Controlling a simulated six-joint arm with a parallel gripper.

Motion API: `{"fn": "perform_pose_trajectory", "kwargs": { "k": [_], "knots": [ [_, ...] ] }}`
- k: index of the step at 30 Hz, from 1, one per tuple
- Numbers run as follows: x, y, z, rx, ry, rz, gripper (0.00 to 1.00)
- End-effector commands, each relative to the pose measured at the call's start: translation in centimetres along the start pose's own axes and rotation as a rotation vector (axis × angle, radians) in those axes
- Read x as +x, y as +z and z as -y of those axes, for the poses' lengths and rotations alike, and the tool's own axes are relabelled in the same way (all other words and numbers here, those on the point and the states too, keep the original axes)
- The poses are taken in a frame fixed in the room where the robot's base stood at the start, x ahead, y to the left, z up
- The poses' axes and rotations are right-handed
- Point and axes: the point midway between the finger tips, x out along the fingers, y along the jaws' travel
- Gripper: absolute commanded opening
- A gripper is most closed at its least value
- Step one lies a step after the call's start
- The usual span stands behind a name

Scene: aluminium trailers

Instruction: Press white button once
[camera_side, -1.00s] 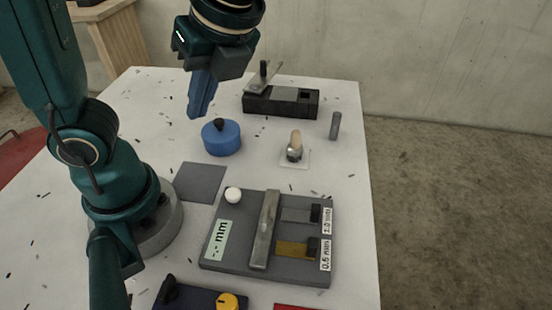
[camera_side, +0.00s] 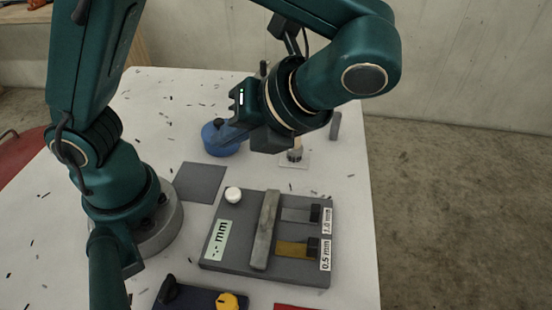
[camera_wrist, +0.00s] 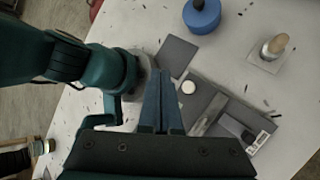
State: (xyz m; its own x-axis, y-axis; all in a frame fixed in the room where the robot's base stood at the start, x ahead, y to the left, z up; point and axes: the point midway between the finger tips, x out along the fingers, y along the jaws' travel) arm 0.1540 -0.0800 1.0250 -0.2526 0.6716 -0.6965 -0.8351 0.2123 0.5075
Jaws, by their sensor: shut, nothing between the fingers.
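The white button (camera_side: 233,194) is a small round knob at the far left corner of a dark grey panel (camera_side: 222,263). It also shows in the wrist view (camera_wrist: 188,87), just right of my fingertips in the picture. My gripper (camera_side: 226,138) is shut and empty, with its blue fingers pointing left in the side view, in front of the blue round container. In the wrist view my closed fingers (camera_wrist: 160,75) point toward the grey square mat and the panel. The fingers appear apart from the button.
The panel carries a metal bar (camera_side: 264,230) and two sliders on the right. A blue round container (camera_side: 213,147), a wooden-handled stamp (camera_side: 295,153) and a grey cylinder (camera_side: 335,126) stand beyond. A flat grey mat (camera_side: 199,182) lies beside the panel. A yellow knob (camera_side: 228,301) is at the front.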

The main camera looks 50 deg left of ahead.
Motion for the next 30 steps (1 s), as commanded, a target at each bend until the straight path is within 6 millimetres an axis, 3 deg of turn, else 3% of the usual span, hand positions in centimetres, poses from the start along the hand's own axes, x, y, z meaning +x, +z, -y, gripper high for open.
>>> {"fn": "perform_pose_trajectory", "kwargs": {
  "k": [21, 30],
  "knots": [
    [5.4, -3.9, 3.9, -0.001, 0.002, 0.001, 0.00],
    [6.1, -4.4, 4.4, -0.001, 0.001, -0.001, 0.00]
  ]
}}
